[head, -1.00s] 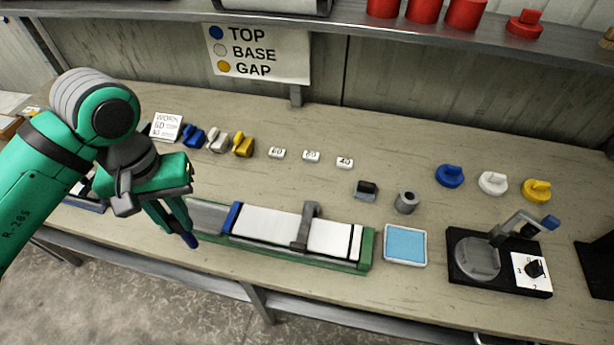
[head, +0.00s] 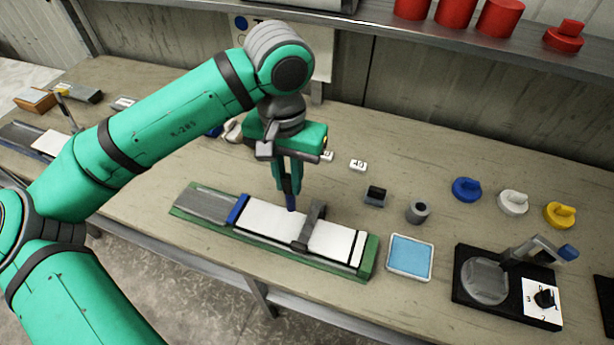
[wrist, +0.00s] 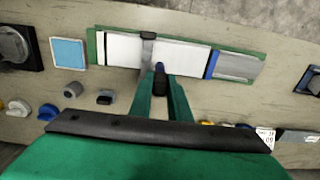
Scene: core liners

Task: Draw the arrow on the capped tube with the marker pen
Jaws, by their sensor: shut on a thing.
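The capped tube (head: 270,219) is white, with a blue cap (head: 238,209) at its left end and a black band near its right end. It lies in a long green cradle (head: 371,258) under a grey clamp (head: 309,226). The pen's lower end is over the tube's far side, just left of the clamp. I cannot tell whether it touches the tube. In the wrist view the pen (wrist: 160,72) overlaps the tube (wrist: 185,54) beside the clamp (wrist: 147,50).
A blue pad (head: 410,257) lies right of the cradle, and a black device with a lever (head: 486,282) stands beyond it. Blue, white and yellow caps (head: 513,202) sit at the back right. A grey ring (head: 418,212) and a small dark block (head: 375,196) stand behind the cradle.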

